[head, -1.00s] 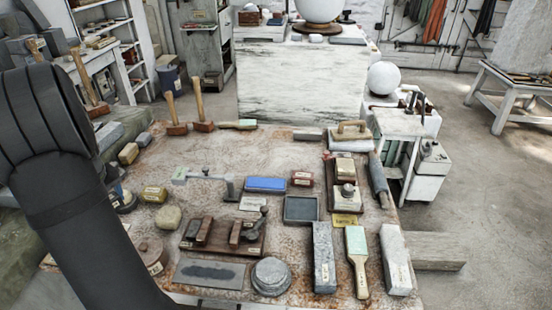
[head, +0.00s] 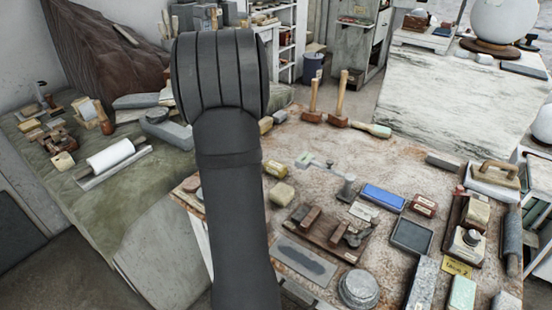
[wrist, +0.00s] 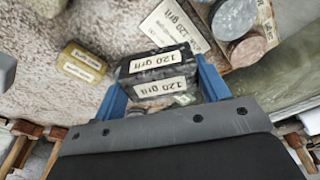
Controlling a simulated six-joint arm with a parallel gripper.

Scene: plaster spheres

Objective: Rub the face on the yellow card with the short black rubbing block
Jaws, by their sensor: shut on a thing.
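My gripper (wrist: 160,90) is shut on a short black block (wrist: 133,67) with "120 grit" labels, held between its two blue fingers in the wrist view. In the head view my gripper and the block are hidden behind my dark arm. The yellow card (head: 457,267), with "face 2" apparently written on it, lies near the right front of the worktable in the head view. A pale block with a dark knob (head: 468,238) stands just behind it, on a brown board. The card is not seen in the wrist view.
The worktable (head: 330,150) holds a blue block (head: 383,197), a dark square tray (head: 411,235), a round grey stone (head: 358,289) and mallets (head: 338,105) at the back. In the wrist view a yellow block (wrist: 82,62) and a "120 grit" label (wrist: 175,22) lie near the held block.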

